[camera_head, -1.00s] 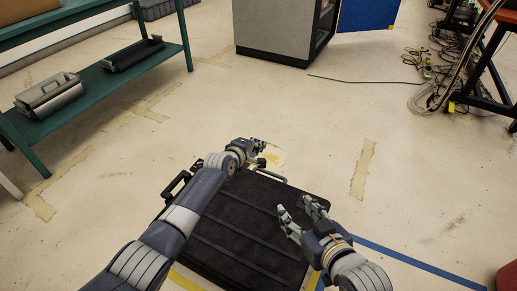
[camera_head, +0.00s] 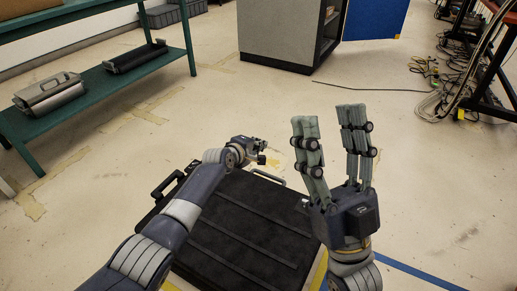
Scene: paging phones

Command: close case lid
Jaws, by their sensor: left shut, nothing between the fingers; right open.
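A black case (camera_head: 250,230) lies on the floor in front of me, its ribbed dark lid lying flat as seen from above. A black handle (camera_head: 166,183) sticks out at its left side. My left arm reaches across the case's left part, and my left gripper (camera_head: 262,150) is at the far edge, shut with nothing visible in it. Whether it touches the case I cannot tell. My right gripper (camera_head: 332,125) is raised near the case's right side, fingers pointing up and spread open, empty. It and its wrist hide part of the case's right edge.
Cables (camera_head: 440,85) lie at the upper right. Floor between is clear.

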